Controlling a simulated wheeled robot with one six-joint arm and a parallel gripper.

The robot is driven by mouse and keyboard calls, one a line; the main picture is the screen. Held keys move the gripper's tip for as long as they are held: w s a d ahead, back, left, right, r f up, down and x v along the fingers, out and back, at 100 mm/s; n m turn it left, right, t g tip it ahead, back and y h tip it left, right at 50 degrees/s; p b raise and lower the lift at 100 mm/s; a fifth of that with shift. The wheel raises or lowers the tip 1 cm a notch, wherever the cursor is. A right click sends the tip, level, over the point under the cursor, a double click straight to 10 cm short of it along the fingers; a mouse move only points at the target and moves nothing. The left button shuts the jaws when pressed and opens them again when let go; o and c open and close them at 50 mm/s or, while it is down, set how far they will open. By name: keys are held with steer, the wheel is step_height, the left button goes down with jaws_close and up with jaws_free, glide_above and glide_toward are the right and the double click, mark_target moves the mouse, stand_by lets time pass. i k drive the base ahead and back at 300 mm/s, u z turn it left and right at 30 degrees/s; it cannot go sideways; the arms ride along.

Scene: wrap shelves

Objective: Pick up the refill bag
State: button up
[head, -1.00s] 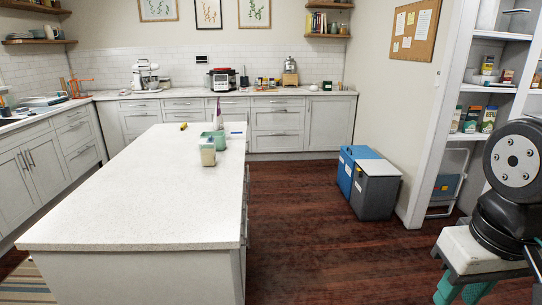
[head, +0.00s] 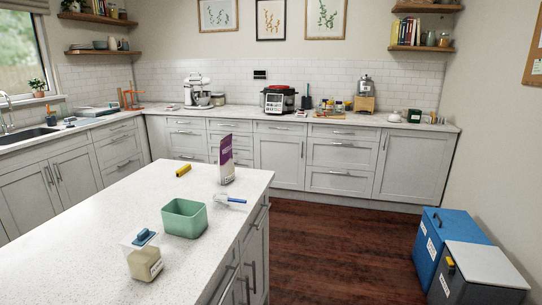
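A purple and white upright bag (head: 226,160), which looks like the refill bag, stands near the far right corner of the white island counter (head: 80,235). Just in front of it a white and blue handled tool (head: 230,200) lies flat. An open green tub (head: 184,218) stands nearer, left of the tool. A clear container with a blue-topped lid (head: 143,257) and pale contents stands nearest. My gripper is not in view.
A small yellow object (head: 183,170) lies left of the bag. The wooden floor (head: 335,255) right of the island is clear up to the blue bin (head: 444,240) and the grey bin (head: 480,275). Cabinets (head: 345,155) line the back wall.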

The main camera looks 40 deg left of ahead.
mark_target(226, 168)
steer(key=u, duration=0.15)
steer(key=i, duration=2)
steer(key=u, duration=1.3)
steer(key=i, duration=1.35)
steer(key=u, duration=1.15)
steer(key=i, duration=0.25)
